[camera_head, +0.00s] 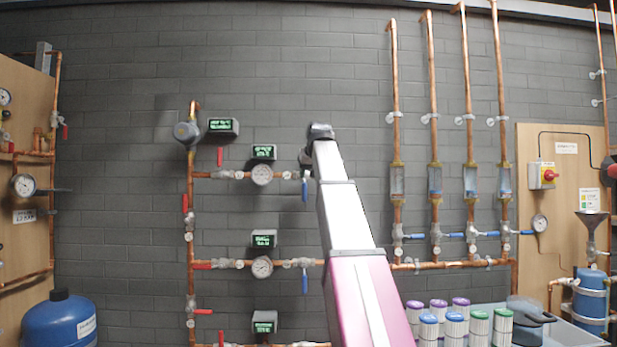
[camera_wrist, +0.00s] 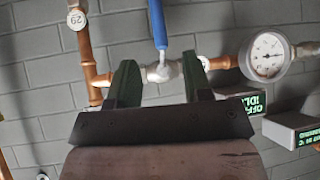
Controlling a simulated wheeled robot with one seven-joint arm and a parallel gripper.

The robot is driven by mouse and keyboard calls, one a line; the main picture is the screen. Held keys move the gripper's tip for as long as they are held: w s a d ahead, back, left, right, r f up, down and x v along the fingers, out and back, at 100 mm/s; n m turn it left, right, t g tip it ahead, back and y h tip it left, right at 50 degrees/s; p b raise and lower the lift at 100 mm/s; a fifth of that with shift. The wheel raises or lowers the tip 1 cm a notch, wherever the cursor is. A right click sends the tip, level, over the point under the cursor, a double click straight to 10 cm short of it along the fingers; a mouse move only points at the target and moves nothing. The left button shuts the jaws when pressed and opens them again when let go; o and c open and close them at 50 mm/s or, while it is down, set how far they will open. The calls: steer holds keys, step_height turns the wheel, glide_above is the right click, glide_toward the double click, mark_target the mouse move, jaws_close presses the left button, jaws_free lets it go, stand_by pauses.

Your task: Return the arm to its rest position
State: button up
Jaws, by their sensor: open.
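My gripper (camera_wrist: 160,74) is open in the wrist view, with its two dark fingers apart. A valve (camera_wrist: 165,71) with a blue lever (camera_wrist: 158,24) shows between and beyond the fingertips; I cannot tell whether they touch it. In the head view my arm reaches up and forward from the bottom middle, its far end near the upper pipe branch. The same blue lever (camera_head: 305,190) hangs down there, just left of the arm. The fingers are not clear in the head view.
A round gauge (camera_head: 262,175) and a display box (camera_head: 264,152) sit left of the valve. Vertical copper pipes with flow meters (camera_head: 435,181) stand to the right. Several capped canisters (camera_head: 453,330) stand on a table at the lower right. A blue tank (camera_head: 59,322) is lower left.

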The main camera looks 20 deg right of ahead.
steer(key=shift+f, duration=0.1)
steer(key=s+a+f+g, duration=0.1)
steer(key=a+f+g, duration=0.1)
steer(key=f, duration=2.1)
steer(key=s+a+f+g, duration=0.2)
steer(key=a+f, duration=0.1)
steer(key=f, duration=2)
steer(key=s+a+f+g, duration=0.2)
steer(key=s+f, duration=1)
steer(key=f, duration=0.4)
steer(key=s+a+f+g, duration=0.2)
steer(key=s+f+g, duration=0.1)
steer(key=s+f, duration=0.9)
step_height(320, 180, down, 5)
steer(key=shift+s+a+f, duration=0.15)
steer(key=shift+a, duration=0.1)
